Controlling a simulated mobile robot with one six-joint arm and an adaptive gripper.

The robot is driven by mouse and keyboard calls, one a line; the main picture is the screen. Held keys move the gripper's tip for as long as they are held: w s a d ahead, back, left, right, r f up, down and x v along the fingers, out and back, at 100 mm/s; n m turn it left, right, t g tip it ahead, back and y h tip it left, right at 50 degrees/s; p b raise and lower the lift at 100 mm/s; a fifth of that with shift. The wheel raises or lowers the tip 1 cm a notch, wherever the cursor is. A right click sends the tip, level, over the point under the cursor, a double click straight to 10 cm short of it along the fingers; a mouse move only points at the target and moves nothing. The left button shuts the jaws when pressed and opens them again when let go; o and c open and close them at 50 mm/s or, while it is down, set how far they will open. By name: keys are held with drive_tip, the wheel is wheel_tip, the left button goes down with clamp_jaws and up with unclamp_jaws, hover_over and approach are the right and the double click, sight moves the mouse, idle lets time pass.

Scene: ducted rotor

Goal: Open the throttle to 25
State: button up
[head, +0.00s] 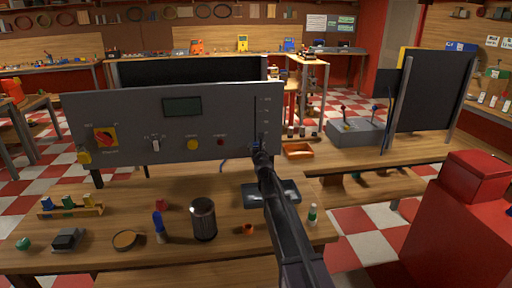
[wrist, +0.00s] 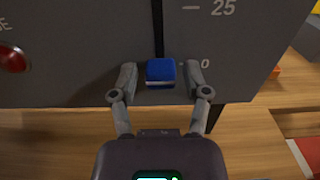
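The throttle is a blue slider knob (wrist: 160,72) in a dark vertical slot on a grey control panel (head: 225,108). In the wrist view the knob sits at the slot's lower end, level with the 0 mark (wrist: 204,64). The 25 mark (wrist: 222,8) is higher up, right of the slot. My gripper (wrist: 160,70) is open, with one finger on each side of the knob and a visible gap on both sides. In the head view my gripper (head: 258,150) is at the panel's lower right, and my arm partly hides that area.
The panel also has a red-yellow rotary switch (head: 105,137), a small display (head: 182,107), a yellow button (head: 193,144) and a red button (head: 220,142). A dark can (head: 203,220) and small items stand on the bench below. An orange tray (head: 298,150) lies right of the panel.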

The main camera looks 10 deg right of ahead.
sight(255, 133)
clamp_jaws()
drive_tip(key=shift+r+p, duration=2.55)
drive_tip(key=shift+o, duration=2.1)
unclamp_jaws()
drive_tip(key=s, duration=1.2)
